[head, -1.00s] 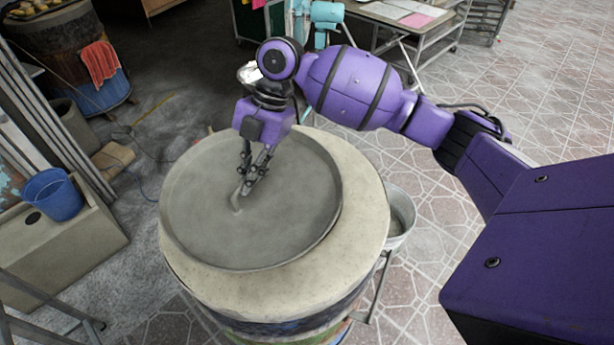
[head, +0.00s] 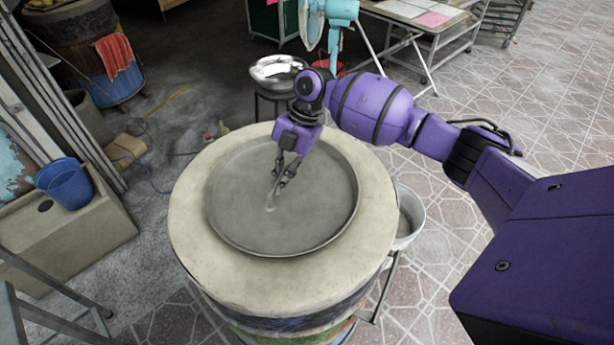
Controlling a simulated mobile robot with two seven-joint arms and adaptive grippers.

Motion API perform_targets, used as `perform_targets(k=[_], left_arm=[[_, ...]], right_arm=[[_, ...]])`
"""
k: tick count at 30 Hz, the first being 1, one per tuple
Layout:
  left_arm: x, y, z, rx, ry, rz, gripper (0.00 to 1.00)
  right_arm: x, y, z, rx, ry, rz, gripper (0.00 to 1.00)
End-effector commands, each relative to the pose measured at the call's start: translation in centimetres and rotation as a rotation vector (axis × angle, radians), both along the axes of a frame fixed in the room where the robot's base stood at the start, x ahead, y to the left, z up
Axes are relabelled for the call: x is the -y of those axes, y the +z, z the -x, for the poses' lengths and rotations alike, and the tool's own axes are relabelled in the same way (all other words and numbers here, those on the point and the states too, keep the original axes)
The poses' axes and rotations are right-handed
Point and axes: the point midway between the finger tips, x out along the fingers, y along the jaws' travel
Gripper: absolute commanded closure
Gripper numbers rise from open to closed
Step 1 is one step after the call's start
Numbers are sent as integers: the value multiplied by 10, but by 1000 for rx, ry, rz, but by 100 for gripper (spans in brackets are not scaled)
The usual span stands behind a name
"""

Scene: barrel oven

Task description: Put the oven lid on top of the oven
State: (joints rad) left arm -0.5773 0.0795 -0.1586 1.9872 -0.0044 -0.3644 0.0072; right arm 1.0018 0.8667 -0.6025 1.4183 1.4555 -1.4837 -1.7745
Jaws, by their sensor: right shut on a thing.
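The oven lid (head: 300,225) is a round grey metal disc with a raised rim and a small handle (head: 271,200) in its middle. It lies over the top of the barrel oven (head: 200,225), whose pale round top ring shows all around it. Whether the lid touches the oven top or is slightly above it, I cannot tell. My right gripper (head: 279,184) reaches down over the lid and is shut on its handle. My left gripper is not in view.
A metal bucket (head: 409,222) stands close to the oven's right side. A stool with a shiny bowl (head: 278,68) is behind it. A concrete basin with a blue bucket (head: 66,184) is at the left. Open tiled floor lies at the right.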

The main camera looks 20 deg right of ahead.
Motion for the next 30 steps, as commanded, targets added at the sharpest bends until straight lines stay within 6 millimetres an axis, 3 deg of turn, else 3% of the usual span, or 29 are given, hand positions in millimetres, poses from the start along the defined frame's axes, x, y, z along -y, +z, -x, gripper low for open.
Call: perform_targets(k=[2,3,8,20,30], left_arm=[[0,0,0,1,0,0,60],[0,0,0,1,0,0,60],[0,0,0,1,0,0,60],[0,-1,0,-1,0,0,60],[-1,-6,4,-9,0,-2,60]], right_arm=[[0,2,-2,6,1,2,100],[0,0,-1,3,0,4,91],[0,0,-1,2,0,4,73],[4,8,-2,4,0,3,73],[31,69,-9,4,0,3,73]])
